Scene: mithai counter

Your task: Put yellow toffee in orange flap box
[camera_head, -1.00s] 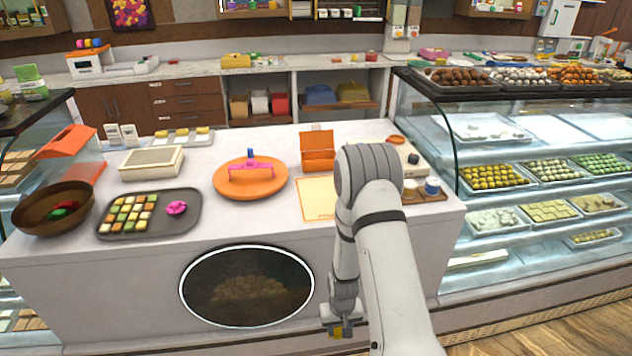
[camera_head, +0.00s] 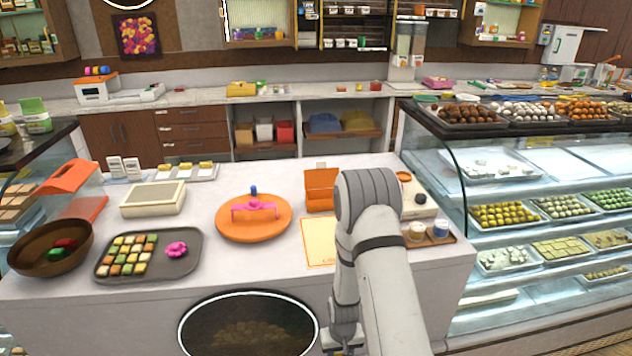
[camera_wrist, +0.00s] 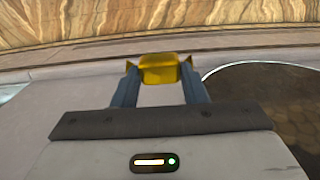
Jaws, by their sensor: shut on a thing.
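In the wrist view my gripper (camera_wrist: 159,80) is shut on the yellow toffee (camera_wrist: 159,68), which sits between the two fingertips. My gripper is well apart from the box, low in front of the counter.
On the counter (camera_head: 160,312) are an orange disc (camera_head: 238,226) with a pink handle, a cream mat (camera_head: 316,243), a grey tray (camera_head: 190,262) of sweets, a brown bowl (camera_head: 28,262) and a small cup tray (camera_head: 448,240). A glass display case (camera_head: 455,180) stands at the right.

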